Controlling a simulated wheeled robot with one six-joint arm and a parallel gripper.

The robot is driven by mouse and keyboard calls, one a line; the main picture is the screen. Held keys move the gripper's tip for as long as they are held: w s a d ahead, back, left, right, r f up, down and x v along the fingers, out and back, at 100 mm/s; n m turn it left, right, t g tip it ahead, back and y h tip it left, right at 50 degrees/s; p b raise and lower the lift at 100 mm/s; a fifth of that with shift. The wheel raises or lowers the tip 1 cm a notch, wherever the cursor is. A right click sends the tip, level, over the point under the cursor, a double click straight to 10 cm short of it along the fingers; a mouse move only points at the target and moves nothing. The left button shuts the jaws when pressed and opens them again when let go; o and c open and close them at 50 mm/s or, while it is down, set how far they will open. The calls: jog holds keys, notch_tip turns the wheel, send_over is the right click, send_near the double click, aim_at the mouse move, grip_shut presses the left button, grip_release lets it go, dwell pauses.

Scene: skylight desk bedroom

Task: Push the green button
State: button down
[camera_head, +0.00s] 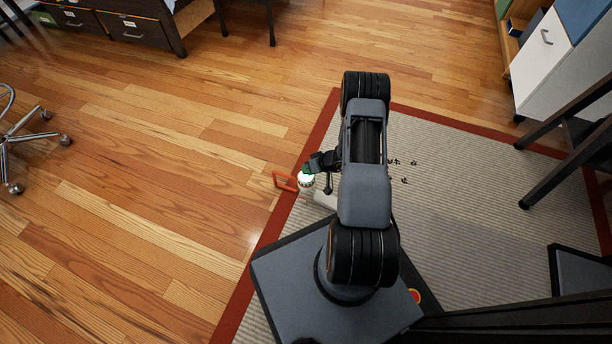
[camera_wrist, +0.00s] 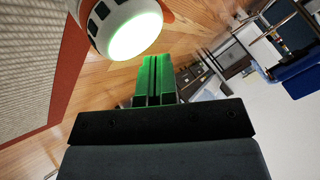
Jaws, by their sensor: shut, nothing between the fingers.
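The button is a white round housing with dark slots around its side and a glowing pale green-white top. It shows in the wrist view (camera_wrist: 134,36) at the top, left of centre, and in the head view as a small bright spot (camera_head: 306,181) near the rug's left border. My gripper (camera_wrist: 154,60) is shut and empty, its fingers lit green. In the wrist view the fingertips are just below and right of the glowing top; I cannot tell whether they touch it. In the head view my gripper (camera_head: 309,167) is right by the button, partly hidden by my arm.
An orange frame-like object (camera_head: 285,181) lies beside the button at the rug's edge. The ribbed rug (camera_head: 480,200) has a red border. Open wood floor (camera_head: 150,190) stretches left. A wheeled chair base (camera_head: 30,135) stands far left, a white cabinet (camera_head: 545,60) upper right.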

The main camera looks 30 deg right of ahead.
notch_tip(320, 180, up, 6)
jog(key=p, duration=0.2)
dwell(0.5)
jog(key=shift+r, duration=0.1)
dwell(0.4)
jog(key=a+r+n+g+p, duration=0.1)
jog(key=a+r+p, duration=0.35)
jog(key=r, duration=0.75)
jog(key=s+a+r+g+p, duration=0.1)
jog(key=r+p, duration=0.6)
jog(key=r, duration=0.5)
jog(key=a+r+n+g+p, duration=0.1)
jog(key=a+r+p, duration=0.35)
jog(key=r, duration=0.75)
jog(key=s+r+m+h+p, duration=0.1)
jog(key=s+r+p, duration=0.4)
jog(key=r, duration=0.7)
jog(key=s+r+h+p, duration=0.3)
jog(key=s+r+p, duration=0.2)
jog(key=r+p, duration=0.5)
jog(key=s+r+m+h+p, duration=0.1)
jog(key=s+r+p, duration=0.4)
jog(key=r, duration=1.1)
jog(key=h+p, duration=0.1)
jog(key=p, duration=0.2)
jog(key=shift+s+a+r+m+h, duration=0.2)
jog(key=shift+m+h, duration=0.1)
jog(key=shift+h, duration=0.1)
